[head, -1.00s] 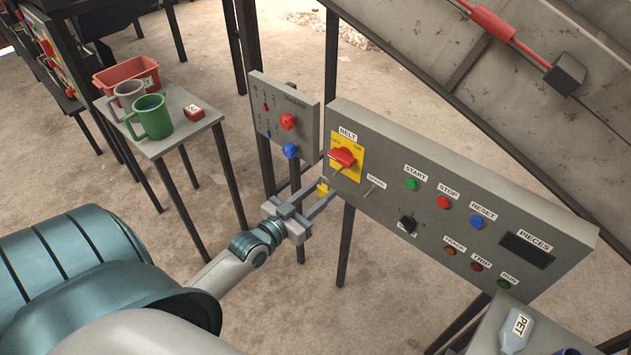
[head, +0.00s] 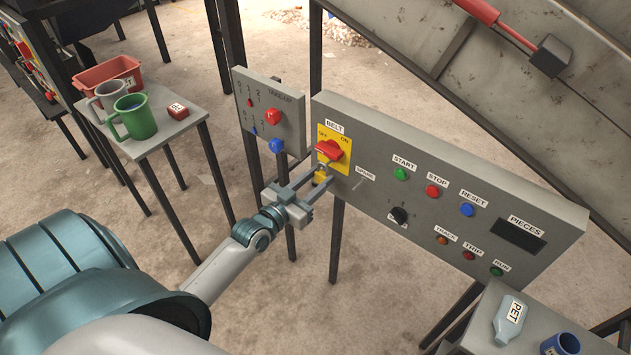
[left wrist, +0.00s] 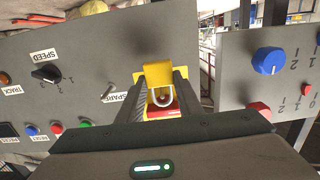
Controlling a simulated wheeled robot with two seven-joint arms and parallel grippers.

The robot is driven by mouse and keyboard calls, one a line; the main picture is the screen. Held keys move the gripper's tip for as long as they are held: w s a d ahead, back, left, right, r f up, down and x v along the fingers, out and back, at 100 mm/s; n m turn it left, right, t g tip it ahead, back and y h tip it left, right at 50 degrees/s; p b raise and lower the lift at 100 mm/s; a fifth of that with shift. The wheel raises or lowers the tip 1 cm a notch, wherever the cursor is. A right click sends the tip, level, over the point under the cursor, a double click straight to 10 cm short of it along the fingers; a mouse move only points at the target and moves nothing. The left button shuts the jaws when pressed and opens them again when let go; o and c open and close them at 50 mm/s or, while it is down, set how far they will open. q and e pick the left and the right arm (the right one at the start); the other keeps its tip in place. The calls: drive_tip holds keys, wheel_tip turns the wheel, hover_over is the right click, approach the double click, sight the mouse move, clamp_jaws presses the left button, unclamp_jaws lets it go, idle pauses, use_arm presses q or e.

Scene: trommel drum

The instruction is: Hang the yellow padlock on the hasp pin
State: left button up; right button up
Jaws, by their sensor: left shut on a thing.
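The yellow padlock (head: 321,178) is between the fingertips of my left gripper (head: 317,181), which is shut on it. In the left wrist view the padlock's body (left wrist: 158,75) sits between the two fingers, with its pale U-shaped shackle (left wrist: 160,99) toward the red belt switch. In the head view it is just below the red belt switch (head: 328,150) on its yellow plate (head: 343,158). A thin grey pin (head: 326,163) seems to stick out below the switch. I cannot tell whether the shackle is around it or touching it. My right gripper is not in view.
The grey control panel (head: 440,200) carries a SPARE toggle (head: 358,184), buttons and a black knob (head: 399,214). A smaller panel (head: 258,98) stands to its left. A side table (head: 170,130) holds mugs and a red bin. A bottle (head: 510,318) lies at lower right.

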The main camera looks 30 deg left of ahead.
use_arm(q)
drive_tip(key=shift+w, duration=0.45)
drive_tip(key=shift+w+d+f, duration=0.1)
drive_tip(key=shift+w+f, duration=0.2)
drive_tip(key=shift+w, duration=0.2)
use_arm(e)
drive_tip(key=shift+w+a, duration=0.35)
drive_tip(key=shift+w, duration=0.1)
use_arm(q)
drive_tip(key=o, duration=1.2)
drive_tip(key=shift+f, duration=0.1)
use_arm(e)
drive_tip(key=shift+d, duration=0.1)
use_arm(q)
drive_tip(key=shift+s, duration=0.1)
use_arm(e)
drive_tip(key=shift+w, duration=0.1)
